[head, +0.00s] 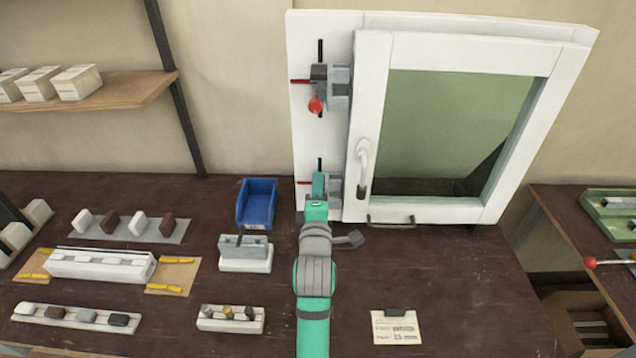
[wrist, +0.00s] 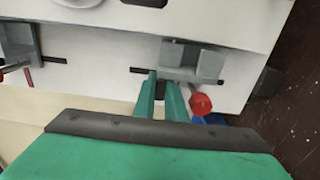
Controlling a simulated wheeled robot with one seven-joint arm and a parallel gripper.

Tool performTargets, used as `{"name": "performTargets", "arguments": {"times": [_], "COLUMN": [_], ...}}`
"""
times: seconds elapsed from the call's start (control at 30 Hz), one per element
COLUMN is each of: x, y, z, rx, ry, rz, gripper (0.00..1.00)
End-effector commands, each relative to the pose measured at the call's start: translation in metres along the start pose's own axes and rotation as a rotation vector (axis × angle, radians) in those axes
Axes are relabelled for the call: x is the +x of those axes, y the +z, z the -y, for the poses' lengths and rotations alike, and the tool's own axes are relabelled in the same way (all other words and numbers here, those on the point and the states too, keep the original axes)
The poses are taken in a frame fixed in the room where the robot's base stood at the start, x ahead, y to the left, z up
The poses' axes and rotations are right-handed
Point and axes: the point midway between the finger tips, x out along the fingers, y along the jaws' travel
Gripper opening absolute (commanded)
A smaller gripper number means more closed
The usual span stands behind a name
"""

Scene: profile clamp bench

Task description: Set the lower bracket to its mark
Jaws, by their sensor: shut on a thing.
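The lower bracket (head: 336,184) is a grey block on the left side of the white window frame, over a dark vertical slot (head: 319,163). My gripper (head: 318,182) covers part of it. In the wrist view the bracket (wrist: 192,62) shows with a red knob (wrist: 201,104) beside my fingers. My gripper (wrist: 160,90) is shut on a small dark part of the bracket between its fingertips. A red mark line (head: 303,183) lies left of the slot, near gripper height. Its inner end is hidden, so I cannot tell whether the bracket lines up with it.
The upper bracket (head: 338,87), with its red knob (head: 315,105), sits above on the same frame. The window sash (head: 372,120) and its handle (head: 363,165) are close on the right. A blue bin (head: 257,204) and a grey-white block (head: 245,258) stand left of my arm.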

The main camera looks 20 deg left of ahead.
Motion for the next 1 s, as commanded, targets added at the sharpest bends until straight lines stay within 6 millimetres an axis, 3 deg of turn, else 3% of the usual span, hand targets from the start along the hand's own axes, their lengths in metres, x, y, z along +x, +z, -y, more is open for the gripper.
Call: {"name": "performTargets", "arguments": {"times": [0.03,0.07,0.1,0.13,0.43,0.57,1.0], "x": [0.0,0.0,0.0,0.0,-0.001,-0.011,-0.087], "y": [0.001,0.001,0.001,0.001,0.001,0.002,-0.001], "z": [-0.001,-0.001,-0.001,-0.001,-0.001,0.0,0.001], "rx": [0.0,0.0,0.0,0.0,-0.001,-0.001,-0.001], "ry": [0.001,0.001,0.001,0.001,0.001,0.001,-0.001], "rz": [0.002,0.002,0.002,0.002,0.001,0.003,-0.001], "gripper": [0.0,0.18,0.27,0.3,0.3,0.3,0.3]}}
